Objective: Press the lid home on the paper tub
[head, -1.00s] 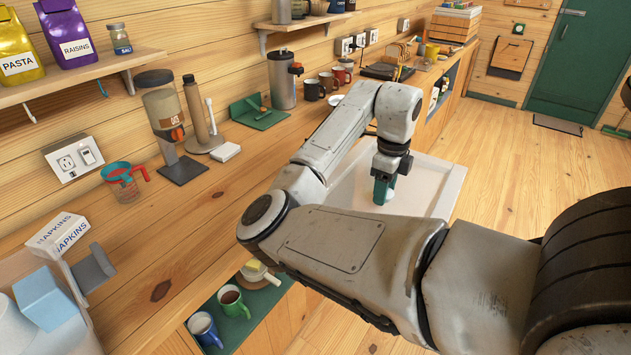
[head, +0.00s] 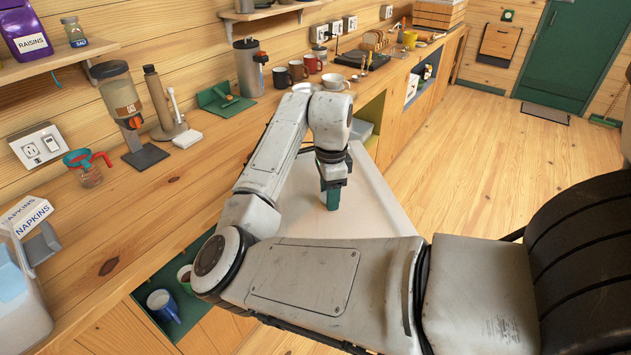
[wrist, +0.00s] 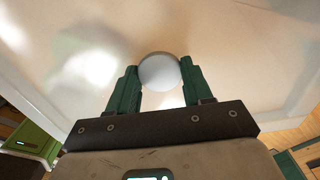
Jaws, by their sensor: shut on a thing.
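My gripper (head: 332,199) points down over a white, raised-edge surface (head: 375,205) in the head view. In the wrist view its two green fingers are shut on a smooth, round, pale grey-white piece (wrist: 159,72), which sits between the fingertips. Only its rounded face shows, so I cannot tell whether it is the lid, the tub or both together. In the head view the fingers and wrist hide this piece. I cannot tell whether it touches the white surface. No other paper tub or lid can be made out for sure.
A wooden counter runs along the wall with an oats dispenser (head: 118,105), a red-handled measuring jug (head: 88,172), a metal urn (head: 248,70), several mugs and a white bowl (head: 336,82).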

